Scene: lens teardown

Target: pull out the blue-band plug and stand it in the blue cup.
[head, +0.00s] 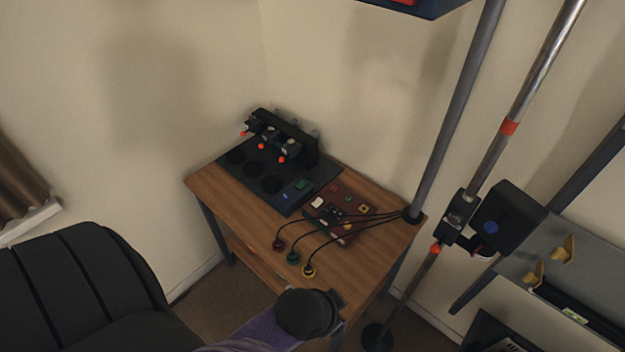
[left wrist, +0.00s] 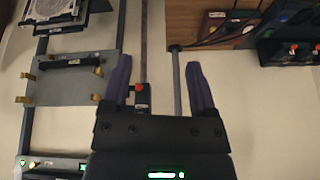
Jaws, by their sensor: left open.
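I cannot make out a blue-band plug or a blue cup for certain in either view. On the wooden table (head: 375,262), three black cables end in round plugs: one reddish (head: 279,245), one green (head: 293,258) and one yellow (head: 309,271). A small blue patch (head: 285,196) shows on the black tray. My left gripper (head: 338,298) is low in the head view, in front of the table's near edge. In the left wrist view its purple fingers (left wrist: 158,72) are spread and empty. My right gripper is not in view.
A black tray (head: 252,183) with dark round wells and an orange-tipped rack (head: 285,128) fills the table's back left. A grey pole (head: 455,115) and a clamp stand carrying a black box (head: 508,215) rise at right. A dark chair (head: 75,285) is at left.

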